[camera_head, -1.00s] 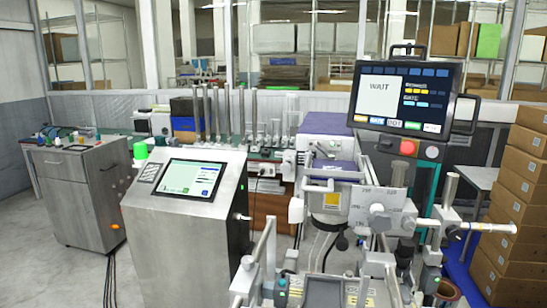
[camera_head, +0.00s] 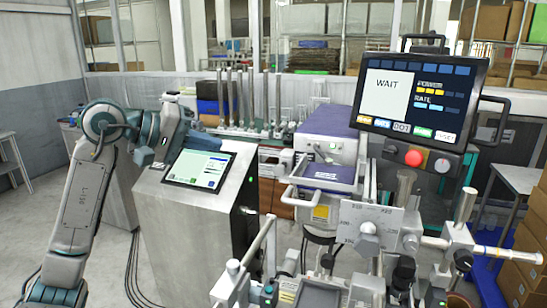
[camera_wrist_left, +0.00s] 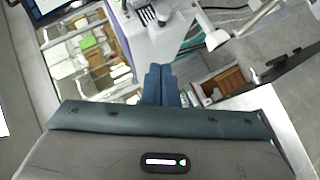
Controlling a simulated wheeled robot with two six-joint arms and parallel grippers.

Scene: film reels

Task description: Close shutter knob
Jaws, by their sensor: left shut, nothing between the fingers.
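A round grey knob (camera_head: 368,228) sits on a numbered plate (camera_head: 385,219) at the front of the film machine, right of centre in the head view. I cannot tell for certain that it is the shutter knob. My left arm enters from the left and bends over the metal console. My left gripper (camera_head: 203,135) is above and behind the console's screen, well left of the knob and apart from it. In the left wrist view its blue fingers (camera_wrist_left: 160,72) are together and empty. My right gripper is not in view.
The console (camera_head: 190,225) with a lit screen (camera_head: 199,169) stands between my left arm and the machine. A monitor (camera_head: 420,95) reading WAIT hangs above, with a red button (camera_head: 413,158) below it. A white-tipped lever (camera_head: 510,253) and cartons (camera_head: 537,215) are at right.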

